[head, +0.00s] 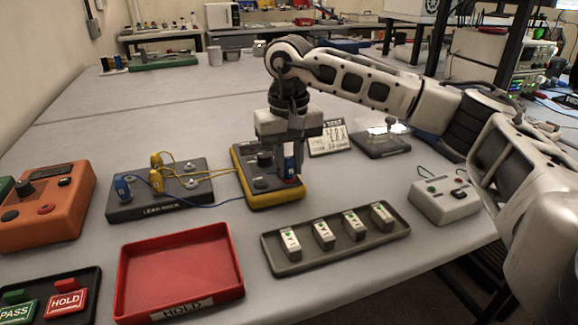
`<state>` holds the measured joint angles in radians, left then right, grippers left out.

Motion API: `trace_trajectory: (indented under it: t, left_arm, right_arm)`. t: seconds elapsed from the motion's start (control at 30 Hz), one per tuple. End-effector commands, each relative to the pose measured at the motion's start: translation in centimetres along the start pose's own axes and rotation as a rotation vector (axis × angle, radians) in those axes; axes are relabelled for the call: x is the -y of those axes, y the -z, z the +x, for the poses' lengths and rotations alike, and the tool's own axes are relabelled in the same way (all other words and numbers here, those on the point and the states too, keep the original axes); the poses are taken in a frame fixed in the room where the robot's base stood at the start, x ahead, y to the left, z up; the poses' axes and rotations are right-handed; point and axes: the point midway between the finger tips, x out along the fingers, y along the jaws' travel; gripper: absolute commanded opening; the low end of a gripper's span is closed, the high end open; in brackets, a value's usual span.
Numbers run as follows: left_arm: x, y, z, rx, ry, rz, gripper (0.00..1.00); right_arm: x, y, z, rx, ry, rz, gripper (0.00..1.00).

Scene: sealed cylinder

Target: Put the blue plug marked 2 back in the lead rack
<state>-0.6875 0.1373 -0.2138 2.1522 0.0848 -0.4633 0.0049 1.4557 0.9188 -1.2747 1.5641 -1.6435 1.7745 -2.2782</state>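The lead rack (190,204) is a dark grey plate at left centre, labelled LEAD RACK. One blue plug (123,189) stands at its left end, and yellow plugs (156,181) stand near its middle. Another blue plug (289,168) is upright at the right side of the yellow-edged meter (264,200). My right gripper (289,158) points down over that plug, with its fingers at the plug's upper part. Whether they press on it is too small to tell. A number 2 is not legible on either blue plug. My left gripper is not in view.
Yellow and blue leads run between rack and meter. A red HOLD tray (180,265) and a grey tray (290,262) of small blocks lie in front. An orange box (48,225) is at left, a white box (443,202) at right. The table behind the rack is clear.

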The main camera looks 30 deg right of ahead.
Motion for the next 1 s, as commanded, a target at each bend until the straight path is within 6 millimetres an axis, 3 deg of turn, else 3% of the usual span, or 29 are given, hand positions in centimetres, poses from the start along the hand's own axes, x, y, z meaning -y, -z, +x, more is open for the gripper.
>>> trace_trajectory:
  t: [0.27,1.0]
  left_arm:
    - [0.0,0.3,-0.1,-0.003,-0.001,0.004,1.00]
    - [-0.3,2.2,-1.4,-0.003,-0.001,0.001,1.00]
  right_arm:
    - [0.0,0.0,-0.2,-0.001,0.001,0.000,0.00]
    - [0.0,0.0,-3.1,0.000,0.000,0.000,0.00]
